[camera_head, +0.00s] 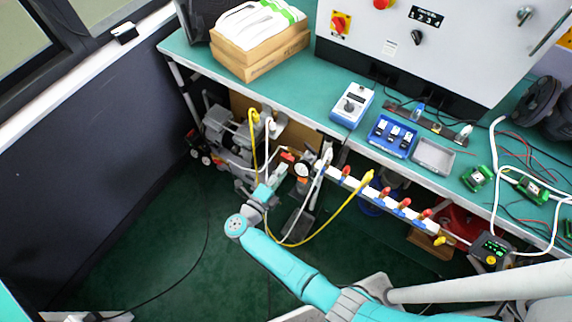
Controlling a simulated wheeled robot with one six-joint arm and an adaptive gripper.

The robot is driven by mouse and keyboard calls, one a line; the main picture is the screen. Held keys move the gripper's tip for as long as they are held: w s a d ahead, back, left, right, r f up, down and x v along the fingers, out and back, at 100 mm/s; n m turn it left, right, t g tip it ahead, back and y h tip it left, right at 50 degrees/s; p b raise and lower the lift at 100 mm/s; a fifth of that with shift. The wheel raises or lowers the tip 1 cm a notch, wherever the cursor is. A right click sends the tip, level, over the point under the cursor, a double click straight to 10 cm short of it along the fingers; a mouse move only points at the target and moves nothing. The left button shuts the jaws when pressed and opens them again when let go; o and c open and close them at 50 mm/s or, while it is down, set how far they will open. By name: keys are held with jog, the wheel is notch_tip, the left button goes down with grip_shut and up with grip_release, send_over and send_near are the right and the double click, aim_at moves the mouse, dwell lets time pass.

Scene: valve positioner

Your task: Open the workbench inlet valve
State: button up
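The inlet valve seems to be the small fitting with a red-orange part (287,156) under the bench's front edge, left of a round pressure gauge (302,170). It is small and partly crowded by hoses, so its handle position is not clear. My arm reaches in from the lower right and bends up at the wrist. My gripper (279,174) is at the end of the wrist, just below the red-orange part and left of the gauge. Its fingers are too small to make out, and I cannot tell whether it touches the valve.
A white manifold (358,186) with several red-tipped fittings runs along the front of the green workbench (310,108). A yellow hose (335,213) and white hoses loop near my wrist. A grey compressor-like machine (225,128) stands under the bench. The green floor at left is mostly clear.

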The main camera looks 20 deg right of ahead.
jog(key=v, duration=0.8)
dwell(0.4)
jog(key=s+d+r+n+t+y, duration=0.6)
jog(key=s+d+r+n+t, duration=0.25)
jog(key=s+d+n, duration=0.3)
jog(key=s+r+n+g+y, duration=0.1)
jog(key=s+r+n+y, duration=0.2)
jog(key=s, duration=0.4)
jog(key=s+a+r+n+g+y, duration=0.1)
jog(key=s+r+n+g+y, duration=0.1)
jog(key=s+r+n, duration=0.3)
jog(key=s+r+n+g+y, duration=0.1)
jog(key=s+r+n+y, duration=0.2)
jog(key=s+n, duration=0.6)
jog(key=shift+s+a+r+y, duration=0.15)
jog(key=shift+s+r+y, duration=0.15)
jog(key=shift+s+r, duration=0.75)
jog(key=shift+w+n, duration=0.1)
jog(key=shift+n, duration=0.15)
